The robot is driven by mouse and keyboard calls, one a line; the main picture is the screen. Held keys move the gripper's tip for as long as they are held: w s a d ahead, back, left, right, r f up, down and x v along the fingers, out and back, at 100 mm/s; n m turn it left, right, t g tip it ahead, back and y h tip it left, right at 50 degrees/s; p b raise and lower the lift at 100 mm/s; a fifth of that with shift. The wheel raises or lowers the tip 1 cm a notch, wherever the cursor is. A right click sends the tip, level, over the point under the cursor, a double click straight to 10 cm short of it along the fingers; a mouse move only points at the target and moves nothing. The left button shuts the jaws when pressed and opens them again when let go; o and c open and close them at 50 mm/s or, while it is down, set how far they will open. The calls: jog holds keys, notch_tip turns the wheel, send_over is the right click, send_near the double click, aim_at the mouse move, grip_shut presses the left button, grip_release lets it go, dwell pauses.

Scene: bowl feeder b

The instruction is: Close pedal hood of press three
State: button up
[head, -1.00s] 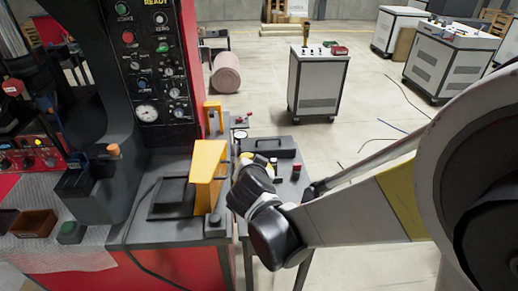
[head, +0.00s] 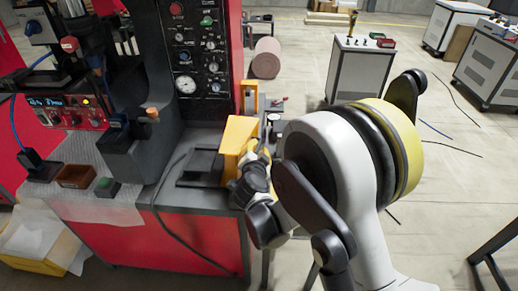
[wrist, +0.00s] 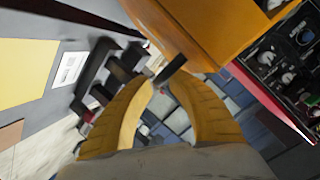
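The pedal hood of the press, a yellow-orange hood (head: 235,140), stands on the grey press table in the head view. It fills the top of the wrist view (wrist: 200,28) at close range. My gripper (head: 253,168) is beside its right side in the head view, mostly hidden by my own arm. In the wrist view my gripper's two yellow fingers (wrist: 160,84) curve toward each other with a narrow gap at the tips. A dark bar (wrist: 171,69) by the hood lies at the tips. I cannot tell whether the fingers grip it.
The press's control panel (head: 200,50) with gauges and knobs stands behind the hood. A dark plate (head: 200,165) lies left of it. A black cable runs down the table front. A grey cabinet (head: 357,75) and a pink roll (head: 266,58) stand on the floor behind.

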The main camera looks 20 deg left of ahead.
jog(key=shift+x, duration=1)
grip_shut()
jog(key=shift+s+r, duration=0.1)
